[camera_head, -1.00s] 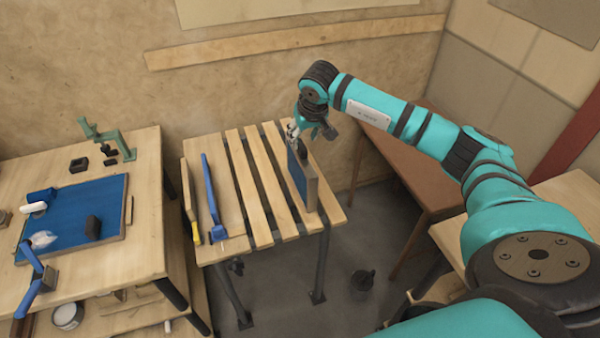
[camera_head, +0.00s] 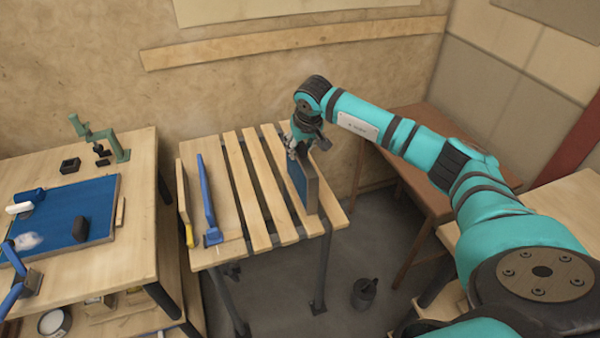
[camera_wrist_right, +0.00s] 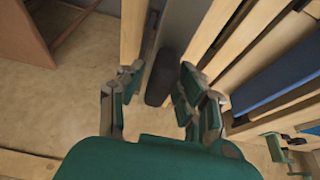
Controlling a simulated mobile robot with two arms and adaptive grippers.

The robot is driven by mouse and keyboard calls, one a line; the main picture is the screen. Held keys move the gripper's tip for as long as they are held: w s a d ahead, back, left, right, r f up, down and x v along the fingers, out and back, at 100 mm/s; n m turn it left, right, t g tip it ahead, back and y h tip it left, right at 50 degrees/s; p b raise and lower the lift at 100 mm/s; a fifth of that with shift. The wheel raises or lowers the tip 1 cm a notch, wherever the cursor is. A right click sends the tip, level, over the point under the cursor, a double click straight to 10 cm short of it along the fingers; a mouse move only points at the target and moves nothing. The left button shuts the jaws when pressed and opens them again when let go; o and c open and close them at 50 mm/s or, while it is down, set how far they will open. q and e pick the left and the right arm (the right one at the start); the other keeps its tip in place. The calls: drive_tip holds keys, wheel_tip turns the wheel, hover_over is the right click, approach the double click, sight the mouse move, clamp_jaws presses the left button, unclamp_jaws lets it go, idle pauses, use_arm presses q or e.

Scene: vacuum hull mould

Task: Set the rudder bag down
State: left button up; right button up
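My right gripper (camera_head: 297,151) is at the panel's far upper end. In the right wrist view its fingers (camera_wrist_right: 160,88) are apart on either side of the dark grip, with narrow gaps visible. The panel's far lower end is hidden. My left gripper is out of view.
The slatted table (camera_head: 235,160) also bears a blue long-handled tool (camera_head: 208,205) and a yellow-ended tool (camera_head: 189,235) at its left. A workbench (camera_head: 130,240) with a blue mat (camera_head: 60,225) stands left. A brown table (camera_head: 410,190) is behind my arm. A dark pot (camera_head: 364,293) is on the floor.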

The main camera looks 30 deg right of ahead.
clamp_jaws()
drive_tip(key=shift+w+r, duration=0.1)
drive_tip(key=shift+r, duration=0.05)
drive_tip(key=shift+r+p, duration=1.8)
drive_tip(key=shift+r, duration=0.85)
